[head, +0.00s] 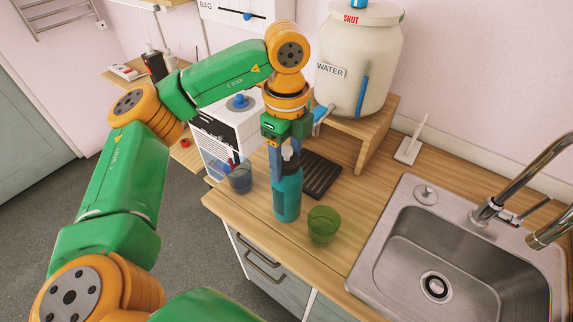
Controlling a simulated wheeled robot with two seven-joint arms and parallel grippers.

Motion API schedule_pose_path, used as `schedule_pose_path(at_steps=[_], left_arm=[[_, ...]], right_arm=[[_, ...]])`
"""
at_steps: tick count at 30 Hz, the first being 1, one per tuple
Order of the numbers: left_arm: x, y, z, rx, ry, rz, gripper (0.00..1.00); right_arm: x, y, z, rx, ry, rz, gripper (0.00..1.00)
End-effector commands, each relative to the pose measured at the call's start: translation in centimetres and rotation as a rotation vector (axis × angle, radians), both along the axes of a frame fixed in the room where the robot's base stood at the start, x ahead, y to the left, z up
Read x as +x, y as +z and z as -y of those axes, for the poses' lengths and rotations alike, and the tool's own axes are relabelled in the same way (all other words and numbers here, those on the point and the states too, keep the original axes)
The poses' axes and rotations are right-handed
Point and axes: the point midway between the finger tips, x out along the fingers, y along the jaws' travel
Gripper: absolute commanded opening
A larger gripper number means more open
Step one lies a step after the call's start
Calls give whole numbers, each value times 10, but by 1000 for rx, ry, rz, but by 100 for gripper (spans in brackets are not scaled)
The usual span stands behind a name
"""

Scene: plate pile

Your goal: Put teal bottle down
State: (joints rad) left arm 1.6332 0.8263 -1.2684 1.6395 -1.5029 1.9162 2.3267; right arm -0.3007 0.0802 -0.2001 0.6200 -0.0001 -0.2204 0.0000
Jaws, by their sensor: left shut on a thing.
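The teal bottle (287,201) is upright over the wooden counter in the middle of the head view. Its base appears at the counter surface, but I cannot tell whether it touches. My left gripper (284,158) points down from above and is shut on the upper part of the bottle. The fingers partly hide the bottle's top, where a pale cap shows. My right gripper is not in view.
A green cup (323,225) stands just right of the bottle, and a blue cup (239,178) stands to its left. A dark ridged mat (320,176) lies behind. A water container (358,65) sits on a wooden stand (370,127). A metal sink (395,240) is at right.

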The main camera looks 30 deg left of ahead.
Motion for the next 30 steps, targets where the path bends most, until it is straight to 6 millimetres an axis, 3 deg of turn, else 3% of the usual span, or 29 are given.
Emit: schedule_pose_path(at_steps=[4,14,15,18,30], left_arm=[[-2,-22,1,0,-2,-2,0],[-1,-29,1,-2,-2,0,0],[-1,-28,1,-2,-2,0,64],[-2,-27,1,-2,-2,0,89],[0,-18,2,-2,-1,4,89]], right_arm=[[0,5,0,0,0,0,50],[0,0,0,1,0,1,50],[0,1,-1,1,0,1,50],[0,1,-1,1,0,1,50],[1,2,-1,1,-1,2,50]])
